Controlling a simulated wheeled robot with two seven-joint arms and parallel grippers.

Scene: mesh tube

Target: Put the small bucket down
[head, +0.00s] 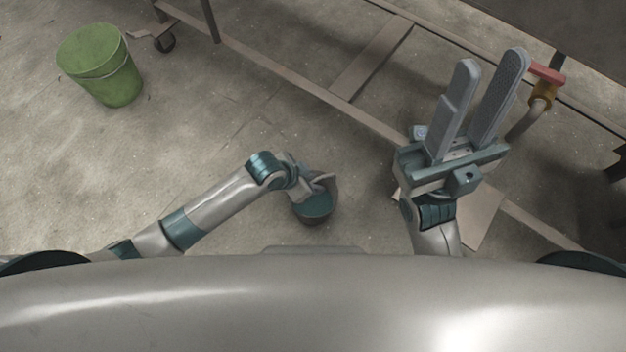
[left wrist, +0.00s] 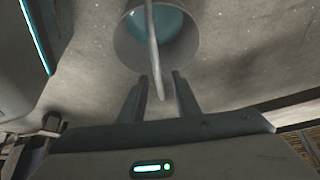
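The small bucket (head: 316,208) is grey with a teal inside and shows below my left gripper (head: 317,184) in the head view. In the left wrist view the bucket (left wrist: 185,52) is at the top, with its thin grey handle (left wrist: 153,50) crossing its mouth towards me. My left gripper's fingers (left wrist: 161,84) stand apart, and the handle's end lies between their tips with a gap on both sides. The bucket looks upright on the floor, but its base is hidden. My right gripper (head: 490,62) is open and empty at the right, its long fingers apart.
A larger green bucket (head: 102,66) stands on the concrete floor at upper left. A pipe with a red-handled valve (head: 543,85) is beside my right gripper. The floor left of the small bucket is clear.

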